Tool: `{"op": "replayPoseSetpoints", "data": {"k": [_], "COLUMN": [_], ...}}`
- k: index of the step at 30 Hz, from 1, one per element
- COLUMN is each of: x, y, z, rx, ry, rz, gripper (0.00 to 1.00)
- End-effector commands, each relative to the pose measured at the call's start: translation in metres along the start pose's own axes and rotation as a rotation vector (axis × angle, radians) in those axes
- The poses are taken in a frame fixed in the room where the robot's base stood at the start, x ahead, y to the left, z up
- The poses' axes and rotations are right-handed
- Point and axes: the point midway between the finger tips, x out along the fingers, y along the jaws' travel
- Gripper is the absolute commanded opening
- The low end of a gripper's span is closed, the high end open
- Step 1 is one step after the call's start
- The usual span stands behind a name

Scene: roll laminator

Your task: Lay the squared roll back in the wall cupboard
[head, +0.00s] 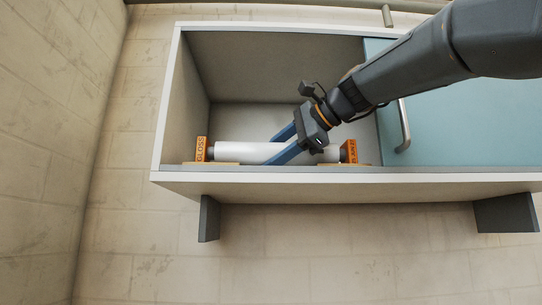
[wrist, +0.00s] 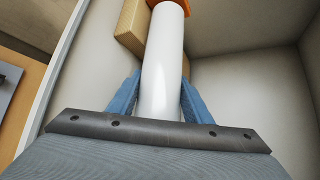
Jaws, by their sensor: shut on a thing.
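The squared roll (head: 235,152) is a white roll with orange square end blocks, the left one lettered GLOSS. It lies lengthwise inside the open left part of the wall cupboard (head: 166,120), close to the front lip. Its ends are at or just above two tan wooden pieces (head: 222,163); I cannot tell whether it rests on them. In the wrist view the roll (wrist: 166,50) runs between the fingers (wrist: 160,95), with an orange end at the top.
A light-blue door (head: 460,115) with a metal handle (head: 403,125) covers the cupboard's right part. The floor behind the roll is bare. A tan block (wrist: 130,27) shows beside the roll in the wrist view. Dark brackets (head: 208,218) are under the cupboard.

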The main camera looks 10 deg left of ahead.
Motion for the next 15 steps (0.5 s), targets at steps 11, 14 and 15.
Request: {"op": "replayPoseSetpoints", "data": {"k": [11, 14, 15], "x": [0.0002, -0.0006, -0.0015], "y": [0.0001, -0.0015, -0.0032], "z": [-0.0001, 0.0008, 0.0016], "rx": [0.000, 0.000, 0.000], "ry": [0.000, 0.000, 0.000], "rz": [0.000, 0.000, 0.000], "gripper": [0.64, 0.64, 0.64]}}
